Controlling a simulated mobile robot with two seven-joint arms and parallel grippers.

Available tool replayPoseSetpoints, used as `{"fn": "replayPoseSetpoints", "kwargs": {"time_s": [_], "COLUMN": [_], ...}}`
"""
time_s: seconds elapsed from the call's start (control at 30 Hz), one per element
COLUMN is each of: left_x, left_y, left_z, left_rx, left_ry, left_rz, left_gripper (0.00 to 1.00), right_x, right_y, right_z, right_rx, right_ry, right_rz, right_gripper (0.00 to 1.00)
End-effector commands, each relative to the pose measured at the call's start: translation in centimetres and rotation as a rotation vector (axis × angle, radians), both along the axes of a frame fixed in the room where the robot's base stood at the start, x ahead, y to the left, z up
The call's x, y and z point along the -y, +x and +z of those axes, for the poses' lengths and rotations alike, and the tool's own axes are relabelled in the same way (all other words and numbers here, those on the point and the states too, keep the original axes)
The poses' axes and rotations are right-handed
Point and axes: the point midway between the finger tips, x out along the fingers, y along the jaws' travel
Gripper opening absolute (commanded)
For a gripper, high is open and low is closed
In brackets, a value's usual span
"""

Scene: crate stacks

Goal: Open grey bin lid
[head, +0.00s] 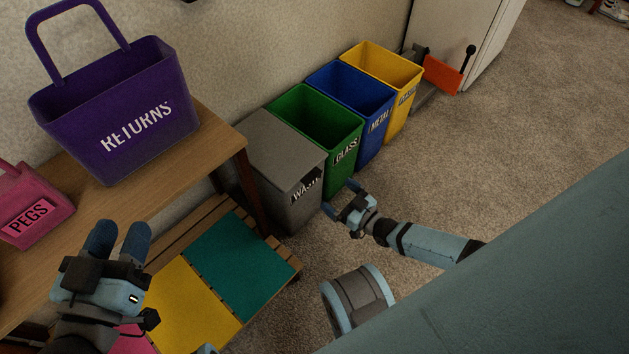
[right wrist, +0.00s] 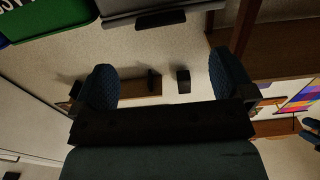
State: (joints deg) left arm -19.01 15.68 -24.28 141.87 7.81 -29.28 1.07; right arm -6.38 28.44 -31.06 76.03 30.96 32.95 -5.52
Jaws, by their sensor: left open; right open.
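The grey bin (head: 290,205) stands at the near end of the bin row along the wall, its label partly covered by a dark tab at the lid's front. Its flat grey lid (head: 280,143) is closed. My right gripper (head: 342,198) is open and empty, just in front and to the right of the grey bin, apart from it. In the right wrist view its spread fingers (right wrist: 163,82) hold nothing, and a grey edge with a dark tab (right wrist: 160,18) shows at the top.
Open green (head: 345,148), blue (head: 375,130) and yellow (head: 402,108) bins follow beyond the grey one. A purple returns basket (head: 125,110) and pink pegs basket (head: 35,215) stand on the table. A low slatted bench (head: 238,252) is nearby.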

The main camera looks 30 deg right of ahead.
Motion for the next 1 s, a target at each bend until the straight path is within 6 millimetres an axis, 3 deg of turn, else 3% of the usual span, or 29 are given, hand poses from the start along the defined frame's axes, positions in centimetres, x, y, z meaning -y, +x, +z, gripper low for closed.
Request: {"fn": "replayPoseSetpoints", "kwargs": {"time_s": [0.2, 0.4, 0.87, 1.0], "left_x": [-0.5, -0.9, -1.1, -1.1], "left_y": [0.8, 1.3, 1.5, 1.4], "left_z": [-0.3, -0.1, 0.5, 0.4], "left_rx": [0.107, 0.177, 0.219, 0.218], "left_ry": [0.061, 0.104, 0.123, 0.126], "left_rz": [0.006, 0.011, 0.010, 0.008], "left_gripper": [0.43, 0.43, 0.43, 0.43], "right_x": [-1.6, -2.6, -3.0, -3.0], "right_y": [4.6, 7.3, 8.4, 8.4], "right_z": [-0.4, -0.3, 0.0, 0.0], "right_rx": [0.003, 0.000, -0.001, -0.001], "right_ry": [0.002, 0.000, 0.001, 0.001], "right_rz": [0.001, 0.000, 0.000, 0.000], "right_gripper": [1.00, 1.00, 1.00, 0.68]}}
